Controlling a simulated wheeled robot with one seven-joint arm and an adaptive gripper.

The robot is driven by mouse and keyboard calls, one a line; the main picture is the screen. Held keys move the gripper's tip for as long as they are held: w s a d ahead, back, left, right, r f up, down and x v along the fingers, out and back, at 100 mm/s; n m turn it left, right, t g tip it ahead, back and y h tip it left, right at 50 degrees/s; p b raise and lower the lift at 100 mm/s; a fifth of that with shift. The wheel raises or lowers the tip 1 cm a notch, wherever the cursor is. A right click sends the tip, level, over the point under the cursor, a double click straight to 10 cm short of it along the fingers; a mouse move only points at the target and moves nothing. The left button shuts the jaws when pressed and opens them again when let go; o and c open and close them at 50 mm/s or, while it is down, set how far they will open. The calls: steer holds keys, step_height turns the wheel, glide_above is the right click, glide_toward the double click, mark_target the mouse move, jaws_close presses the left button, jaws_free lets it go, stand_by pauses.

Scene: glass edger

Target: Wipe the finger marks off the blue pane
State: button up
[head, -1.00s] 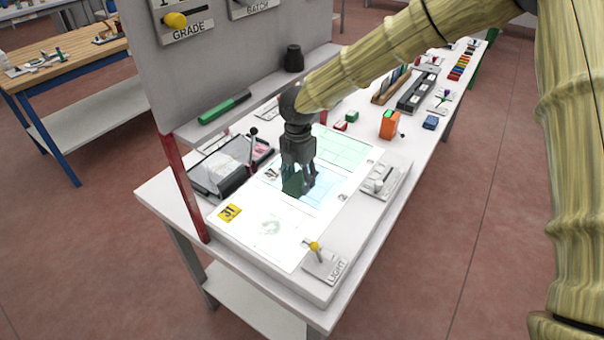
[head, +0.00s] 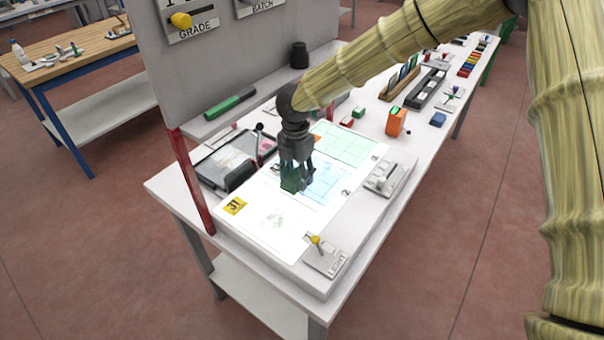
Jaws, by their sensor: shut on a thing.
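The blue pane (head: 322,183) lies flat on the lit white panel (head: 249,222) of the table, partly hidden by my gripper. My gripper (head: 296,186) points down over the pane's left part and is shut on a dark green thing (head: 291,180), perhaps a cloth or pad. I cannot tell for sure whether the green thing touches the pane. Finger marks on the blue pane cannot be made out at this size. A pale green pane (head: 352,146) lies behind it, and a clear pane with a grey smudge (head: 275,219) lies in front.
A yellow-knobbed LIGHT lever (head: 316,240) stands at the front corner. A dark-edged tray (head: 214,160) lies to the left below the upright grey board (head: 235,60). An orange block (head: 396,122) and a switch plate (head: 383,178) stand to the right.

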steer(key=shift+w+d+r+p, duration=0.25)
steer(key=shift+w+r, duration=0.15)
steer(key=shift+w, duration=0.15)
steer(key=shift+w+d+r+p, duration=0.1)
steer(key=shift+w+r+p, duration=0.15)
steer(key=shift+w+r, duration=0.25)
steer(key=shift+w+d+p, duration=0.7)
steer(key=shift+w+d, duration=0.25)
steer(key=shift+w, duration=0.25)
steer(key=shift+w+d+p, duration=0.35)
steer(key=shift+w+d, duration=0.1)
steer(key=shift+w, duration=0.1)
steer(key=shift+w+d, duration=0.15)
steer(key=shift+f, duration=0.2)
